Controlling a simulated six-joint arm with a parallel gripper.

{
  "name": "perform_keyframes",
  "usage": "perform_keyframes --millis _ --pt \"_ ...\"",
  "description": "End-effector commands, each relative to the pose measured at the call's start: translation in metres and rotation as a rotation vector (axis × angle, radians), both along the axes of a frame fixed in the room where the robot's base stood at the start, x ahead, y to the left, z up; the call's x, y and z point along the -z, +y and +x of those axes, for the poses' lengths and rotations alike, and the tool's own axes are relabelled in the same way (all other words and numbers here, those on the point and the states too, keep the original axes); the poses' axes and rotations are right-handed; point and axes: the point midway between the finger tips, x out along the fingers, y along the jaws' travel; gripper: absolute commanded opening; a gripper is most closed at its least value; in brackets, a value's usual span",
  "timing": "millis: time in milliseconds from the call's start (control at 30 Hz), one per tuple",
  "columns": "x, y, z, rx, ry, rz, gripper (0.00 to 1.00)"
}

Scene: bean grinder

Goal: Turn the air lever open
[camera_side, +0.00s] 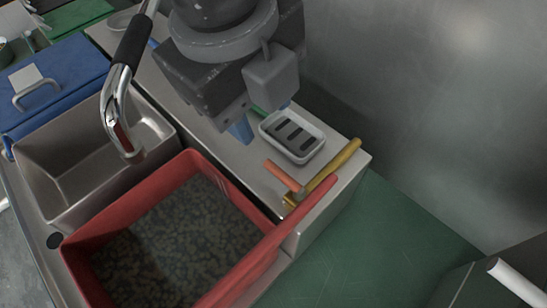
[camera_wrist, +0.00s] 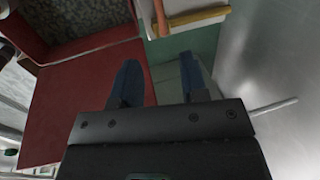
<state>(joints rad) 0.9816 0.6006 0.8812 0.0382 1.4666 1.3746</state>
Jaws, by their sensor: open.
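The air lever (camera_side: 282,175) is a short orange-red handle on a brass pipe (camera_side: 335,170) at the counter's right end. In the side view the lever lies crosswise to the pipe. In the wrist view the lever (camera_wrist: 160,18) and the yellowish pipe (camera_wrist: 198,17) show at the top edge, beyond my fingertips. My gripper (camera_side: 262,118) hangs above the counter, up and to the left of the lever in the side view. Its blue fingers (camera_wrist: 160,80) are apart with nothing between them. It is not touching the lever.
A red bin (camera_side: 150,168) of dark granular material stands left of the lever, its rim close by. A white slotted dish (camera_side: 318,135) sits behind the lever. A sink (camera_side: 60,165) with a curved tap (camera_side: 112,105) is at left. Green floor (camera_side: 390,240) lies right.

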Motion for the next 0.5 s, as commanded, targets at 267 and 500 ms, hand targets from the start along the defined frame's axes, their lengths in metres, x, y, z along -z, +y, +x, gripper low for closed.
perform_keyframes --millis 267,500 --pt "0.04 -0.005 0.005 -0.001 0.002 0.005 0.4" --pt "0.089 -0.011 0.012 -0.002 0.002 0.004 0.4"
